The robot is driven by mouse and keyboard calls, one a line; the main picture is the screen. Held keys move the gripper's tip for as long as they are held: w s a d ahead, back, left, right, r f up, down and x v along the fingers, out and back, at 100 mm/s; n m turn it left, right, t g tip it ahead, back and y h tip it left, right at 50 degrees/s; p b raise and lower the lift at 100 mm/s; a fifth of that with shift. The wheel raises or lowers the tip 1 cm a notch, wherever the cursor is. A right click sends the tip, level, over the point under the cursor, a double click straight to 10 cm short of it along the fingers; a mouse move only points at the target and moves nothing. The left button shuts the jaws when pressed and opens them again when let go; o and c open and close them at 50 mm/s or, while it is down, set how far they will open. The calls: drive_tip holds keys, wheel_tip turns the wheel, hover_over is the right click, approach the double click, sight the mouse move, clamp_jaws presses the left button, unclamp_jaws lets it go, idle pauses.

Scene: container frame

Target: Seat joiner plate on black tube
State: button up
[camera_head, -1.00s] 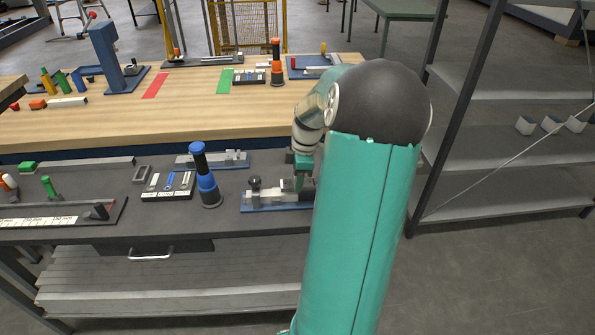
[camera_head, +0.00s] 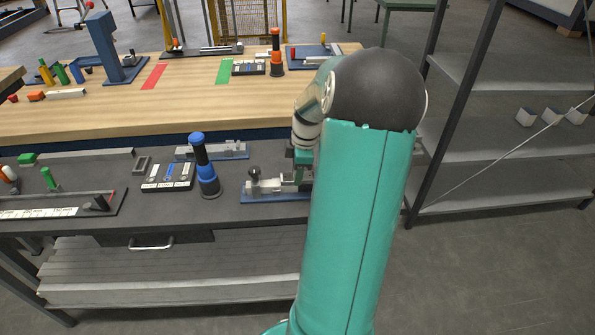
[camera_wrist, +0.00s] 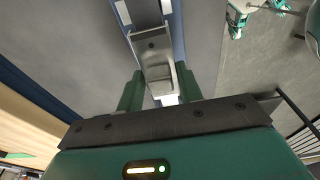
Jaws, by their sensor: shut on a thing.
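My gripper (camera_head: 303,168) is at the right end of a blue-based fixture (camera_head: 262,198) on the dark bench, partly hidden by my arm in the head view. In the wrist view my gripper (camera_wrist: 160,88) has its two green fingers on either side of a grey metal piece (camera_wrist: 155,52) and is shut on it. This piece may be the joiner plate. It lies in line with the fixture's blue base (camera_wrist: 178,35), but I cannot tell whether it touches the fixture. I cannot pick out the black tube with certainty.
A blue and black post (camera_head: 204,168) stands left of the fixture, beside a tray of small parts (camera_head: 168,187). Another blue-based fixture (camera_head: 230,151) lies behind. A wooden table (camera_head: 130,112) is beyond the bench, and a grey shelf rack (camera_head: 500,145) stands at right.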

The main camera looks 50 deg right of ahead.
drive_tip(key=shift+f, duration=0.8)
idle(0.8)
drive_tip(key=o, duration=1.7)
drive_tip(key=shift+c, duration=0.2)
drive_tip(key=shift+r, duration=3.45)
